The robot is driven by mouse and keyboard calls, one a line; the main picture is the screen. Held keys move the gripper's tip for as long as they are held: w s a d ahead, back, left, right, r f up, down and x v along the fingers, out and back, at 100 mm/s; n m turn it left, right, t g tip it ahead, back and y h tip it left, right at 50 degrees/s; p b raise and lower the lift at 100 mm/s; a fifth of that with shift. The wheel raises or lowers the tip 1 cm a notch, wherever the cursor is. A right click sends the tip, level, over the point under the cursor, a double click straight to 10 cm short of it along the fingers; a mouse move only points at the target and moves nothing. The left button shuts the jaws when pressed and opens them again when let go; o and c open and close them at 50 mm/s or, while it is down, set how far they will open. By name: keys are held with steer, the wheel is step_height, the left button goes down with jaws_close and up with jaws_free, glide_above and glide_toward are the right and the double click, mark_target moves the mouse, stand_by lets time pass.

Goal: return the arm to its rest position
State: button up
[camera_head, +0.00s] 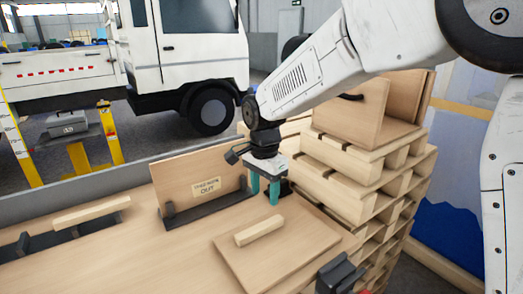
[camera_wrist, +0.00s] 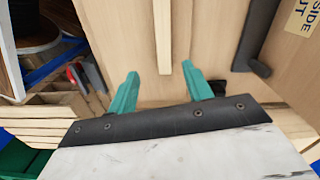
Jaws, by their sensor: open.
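My gripper (camera_head: 264,190) has two teal fingers and hangs above the wooden bench, in front of the upright panel. In the wrist view the fingers of my gripper (camera_wrist: 150,88) are apart with nothing between them. A pale wooden strip (camera_head: 259,231) lies on a flat board (camera_head: 285,256) in front of the gripper. In the wrist view the strip (camera_wrist: 162,35) lies beyond the fingertips, apart from them. My arm reaches in from the upper right of the head view. Its rest position is not marked in either view.
An upright panel (camera_head: 201,180) with a label stands in a black holder (camera_head: 205,209) behind the gripper. Stacked wooden pallets (camera_head: 345,190) rise close on the right. Another strip (camera_head: 92,212) lies at the left. A dark tool (camera_head: 338,276) is at the front. A white truck (camera_head: 190,50) stands behind.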

steer(key=s+d+r+n, duration=0.2)
steer(key=s+d+n, duration=0.1)
steer(key=s+d, duration=0.5)
steer(key=s+d+r+n+t, duration=0.1)
steer(key=s+d+r+n, duration=0.2)
steer(key=s+d, duration=0.6)
steer(key=s+d+r+n, duration=0.3)
steer(key=s+d, duration=0.5)
steer(key=s, duration=0.4)
steer(key=shift+s+d+t, duration=0.2)
steer(key=shift+s+t, duration=0.1)
steer(key=shift+s, duration=0.05)
